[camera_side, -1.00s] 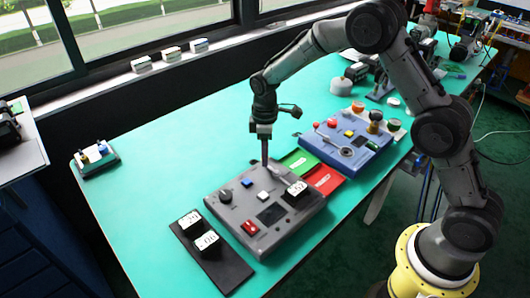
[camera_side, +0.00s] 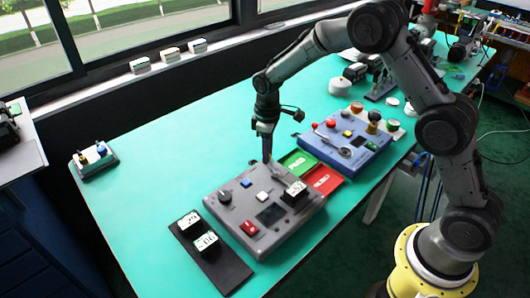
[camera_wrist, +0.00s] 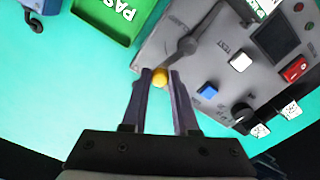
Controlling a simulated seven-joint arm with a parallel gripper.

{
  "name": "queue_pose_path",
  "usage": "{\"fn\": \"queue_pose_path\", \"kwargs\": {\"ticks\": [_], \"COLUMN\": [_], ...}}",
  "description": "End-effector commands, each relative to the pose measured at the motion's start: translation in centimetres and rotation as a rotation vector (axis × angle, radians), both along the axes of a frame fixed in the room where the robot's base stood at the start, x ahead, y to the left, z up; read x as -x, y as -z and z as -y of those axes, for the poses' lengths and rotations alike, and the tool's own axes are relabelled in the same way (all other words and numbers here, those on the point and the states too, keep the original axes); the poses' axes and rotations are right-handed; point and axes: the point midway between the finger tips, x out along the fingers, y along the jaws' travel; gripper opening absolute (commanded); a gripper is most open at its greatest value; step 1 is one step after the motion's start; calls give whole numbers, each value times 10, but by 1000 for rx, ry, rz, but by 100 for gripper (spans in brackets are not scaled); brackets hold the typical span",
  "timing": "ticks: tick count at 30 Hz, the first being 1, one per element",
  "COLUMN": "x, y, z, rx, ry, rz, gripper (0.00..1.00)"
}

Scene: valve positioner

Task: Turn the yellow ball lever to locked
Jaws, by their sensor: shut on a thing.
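The yellow ball (camera_wrist: 160,77) is the tip of a grey lever (camera_wrist: 182,50) on the grey control box (camera_wrist: 165,34). In the wrist view it sits between the tips of my gripper (camera_wrist: 161,73), which is shut on it. The lever slants from the ball up to a round grey hub near the box's edge. Small lettering beside the hub is too small to read. In the side view my gripper (camera_side: 267,160) reaches down at the far edge of the grey box (camera_side: 300,222); the ball is hidden there.
A blue button (camera_wrist: 208,91), a dark knob (camera_wrist: 242,112) and a red switch (camera_wrist: 296,70) are on the box. A green PASS tray (camera_side: 297,163) and a red tray (camera_side: 323,181) lie beside it. A blue panel (camera_side: 346,143) stands beyond.

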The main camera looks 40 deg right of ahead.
Motion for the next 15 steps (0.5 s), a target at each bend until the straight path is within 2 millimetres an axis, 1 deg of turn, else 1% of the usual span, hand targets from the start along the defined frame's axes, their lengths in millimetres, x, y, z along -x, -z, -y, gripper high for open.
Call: {"fn": "queue_pose_path", "kwargs": {"ticks": [15], "x": [11], "y": [-2], "z": [21], "rx": [-2], "ry": [491], "rz": [4], "gripper": [0]}}
